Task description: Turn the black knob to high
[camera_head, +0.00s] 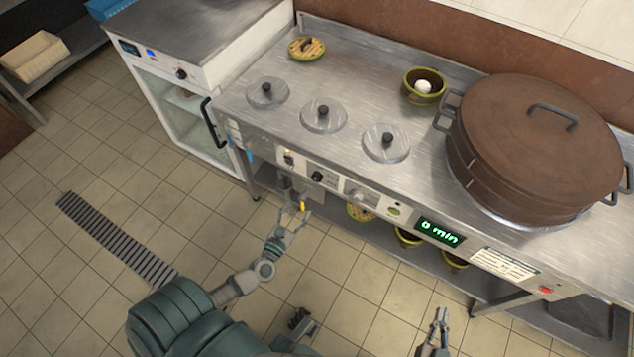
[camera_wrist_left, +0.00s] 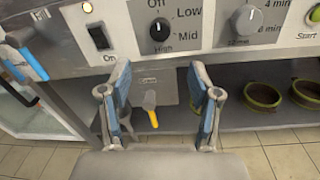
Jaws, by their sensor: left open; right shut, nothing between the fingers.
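The black knob (camera_head: 317,177) is on the front panel of the steel counter. In the left wrist view the black knob (camera_wrist_left: 160,27) has the labels Off, Low, Mid and High around it; I cannot tell surely which label it points at. My left gripper (camera_head: 296,203) is open and empty, in front of and below the panel. In the left wrist view the left gripper (camera_wrist_left: 162,82) has its fingers apart, below the knob and not touching it. My right gripper (camera_head: 441,316) is shut and empty, low in front of the counter.
Beside the black knob are an On switch (camera_wrist_left: 98,37), a grey timer knob (camera_wrist_left: 248,20) and a green Start button (camera_head: 394,211). A yellow-handled valve (camera_wrist_left: 150,106) sits below the panel. A large brown pot (camera_head: 530,130) stands on the counter. Bowls (camera_head: 409,237) rest on the lower shelf.

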